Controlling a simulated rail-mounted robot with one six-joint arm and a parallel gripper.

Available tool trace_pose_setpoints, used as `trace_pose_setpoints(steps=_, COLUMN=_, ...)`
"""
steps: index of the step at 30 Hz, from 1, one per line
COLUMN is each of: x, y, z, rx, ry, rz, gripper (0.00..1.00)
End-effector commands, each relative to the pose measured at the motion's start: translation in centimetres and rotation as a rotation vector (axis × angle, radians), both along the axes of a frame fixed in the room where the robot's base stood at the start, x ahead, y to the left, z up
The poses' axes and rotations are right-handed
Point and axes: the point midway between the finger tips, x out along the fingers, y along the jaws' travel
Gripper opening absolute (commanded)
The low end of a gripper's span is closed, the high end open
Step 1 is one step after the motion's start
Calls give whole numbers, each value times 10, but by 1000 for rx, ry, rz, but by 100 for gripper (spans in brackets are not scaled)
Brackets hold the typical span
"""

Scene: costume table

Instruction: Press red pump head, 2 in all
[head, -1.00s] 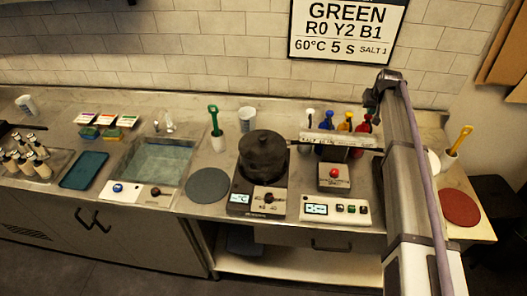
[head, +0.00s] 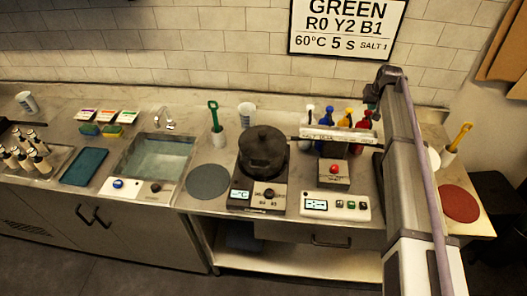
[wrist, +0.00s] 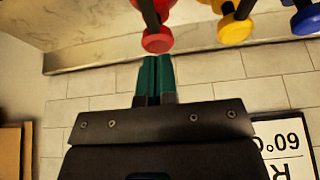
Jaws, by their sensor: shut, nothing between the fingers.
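The red pump head (wrist: 157,42) shows at the top of the wrist view, with its red body partly cut off above it. My gripper (wrist: 158,58) is shut and empty, its two green fingers side by side with their tips just by the red pump head. I cannot tell whether they touch. In the head view the red pump (head: 366,117) stands at the right end of the pump row, close to my arm's end. The fingers are not clear there.
A yellow pump head (wrist: 234,31) and a blue one (wrist: 305,21) stand beside the red one. In the head view, a labelled salt bar (head: 338,134) and a box with a red button (head: 334,170) are in front of the row. A dark pot (head: 263,150) stands left.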

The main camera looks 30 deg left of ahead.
Motion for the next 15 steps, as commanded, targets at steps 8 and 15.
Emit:
trace_pose_setpoints(steps=8, x=0, y=0, z=-12, rx=0, ry=0, rz=0, gripper=0)
trace_pose_setpoints(steps=15, x=0, y=0, z=-20, rx=0, ry=0, rz=0, gripper=0)
